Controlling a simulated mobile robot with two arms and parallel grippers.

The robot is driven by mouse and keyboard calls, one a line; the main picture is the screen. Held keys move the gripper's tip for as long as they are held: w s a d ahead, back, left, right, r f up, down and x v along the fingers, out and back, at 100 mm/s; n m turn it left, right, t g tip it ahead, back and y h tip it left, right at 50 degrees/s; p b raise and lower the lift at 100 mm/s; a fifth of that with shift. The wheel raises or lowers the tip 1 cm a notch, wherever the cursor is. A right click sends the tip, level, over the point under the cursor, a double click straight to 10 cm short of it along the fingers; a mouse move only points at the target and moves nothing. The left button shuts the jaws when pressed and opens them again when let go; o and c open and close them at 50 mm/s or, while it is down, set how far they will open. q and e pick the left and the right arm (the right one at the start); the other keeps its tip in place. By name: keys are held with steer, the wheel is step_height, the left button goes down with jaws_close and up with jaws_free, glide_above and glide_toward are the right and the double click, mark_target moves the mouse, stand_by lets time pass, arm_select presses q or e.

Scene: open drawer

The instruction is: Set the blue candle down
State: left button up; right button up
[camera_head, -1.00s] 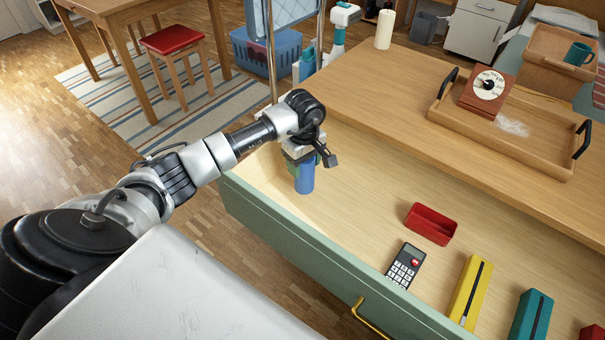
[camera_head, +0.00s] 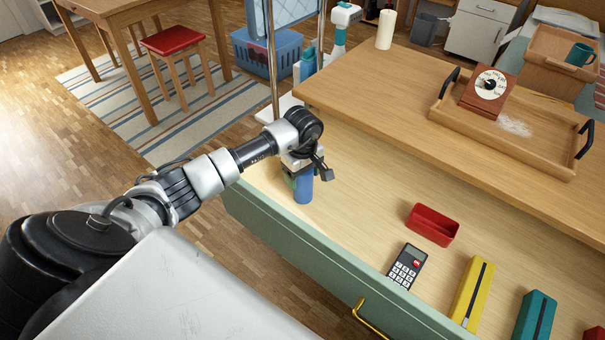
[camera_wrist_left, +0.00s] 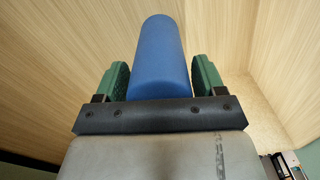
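My left gripper (camera_head: 301,177) reaches down into the front left part of the open drawer (camera_head: 345,190). It is shut on the blue candle (camera_head: 304,189), which is upright, its lower part showing below the fingers. In the left wrist view the candle (camera_wrist_left: 158,55) lies between the two green finger pads (camera_wrist_left: 160,80), close against both. I cannot tell whether its bottom touches the drawer floor. My right gripper is not in view.
The drawer also holds a red box (camera_head: 432,225), a calculator (camera_head: 406,266), a yellow case (camera_head: 471,291) and a teal case (camera_head: 535,317). The drawer floor between candle and calculator is clear. The wooden top (camera_head: 400,110) overhangs the back and carries a tray (camera_head: 450,112).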

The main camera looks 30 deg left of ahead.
arm_select(q)
steer(key=shift+o, duration=0.7)
steer(key=shift+r, duration=0.1)
step_height(320, 180, up, 12)
steer(key=shift+r+p, duration=0.1)
steer(key=shift+p, duration=0.7)
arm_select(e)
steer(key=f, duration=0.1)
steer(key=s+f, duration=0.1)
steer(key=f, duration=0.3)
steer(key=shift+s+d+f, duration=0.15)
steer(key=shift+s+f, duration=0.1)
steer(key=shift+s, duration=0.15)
arm_select(q)
steer(key=shift+s, duration=0.1)
